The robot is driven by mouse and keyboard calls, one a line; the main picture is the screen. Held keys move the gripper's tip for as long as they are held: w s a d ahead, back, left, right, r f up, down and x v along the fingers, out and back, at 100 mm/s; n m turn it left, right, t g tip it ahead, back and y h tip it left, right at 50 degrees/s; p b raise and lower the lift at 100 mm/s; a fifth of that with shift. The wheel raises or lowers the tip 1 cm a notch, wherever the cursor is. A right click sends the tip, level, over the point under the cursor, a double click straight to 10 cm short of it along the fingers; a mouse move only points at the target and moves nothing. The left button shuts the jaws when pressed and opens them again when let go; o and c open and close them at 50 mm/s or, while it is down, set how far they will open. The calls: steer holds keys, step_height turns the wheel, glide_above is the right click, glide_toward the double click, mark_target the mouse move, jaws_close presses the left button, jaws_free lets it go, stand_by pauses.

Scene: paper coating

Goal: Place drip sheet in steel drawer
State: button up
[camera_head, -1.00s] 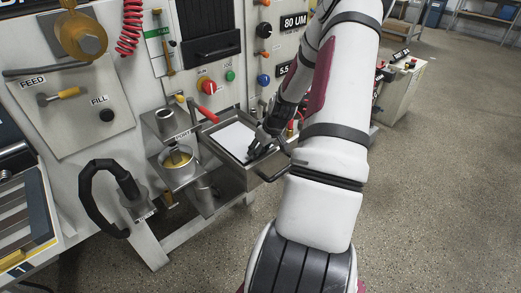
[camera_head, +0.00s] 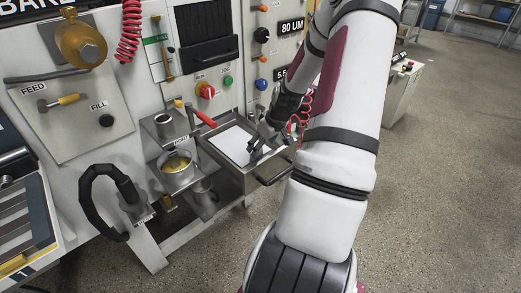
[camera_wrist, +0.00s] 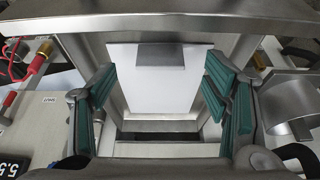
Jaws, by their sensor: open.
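The white drip sheet (camera_head: 232,143) lies inside the open steel drawer (camera_head: 247,178), which is pulled out from the machine front. In the wrist view the sheet (camera_wrist: 155,85) lies flat between the drawer's side walls, with a grey tab or clip (camera_wrist: 158,54) at one end. My gripper (camera_head: 256,157) is over the right part of the drawer, above the sheet. In the wrist view my gripper (camera_wrist: 160,105) has its two green-padded fingers wide apart, with the sheet seen between them. Nothing is held. The arm hides part of the drawer's right side.
Left of the drawer are a steel cup (camera_head: 164,126), a container of yellow liquid (camera_head: 175,162) and a black looped hose (camera_head: 90,195). A red-handled lever (camera_head: 206,119) stands by the drawer's back corner. Open floor (camera_head: 440,190) is at right.

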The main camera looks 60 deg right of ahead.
steer(key=p+v, duration=0.1)
steer(key=v, duration=0.5)
stand_by(0.5)
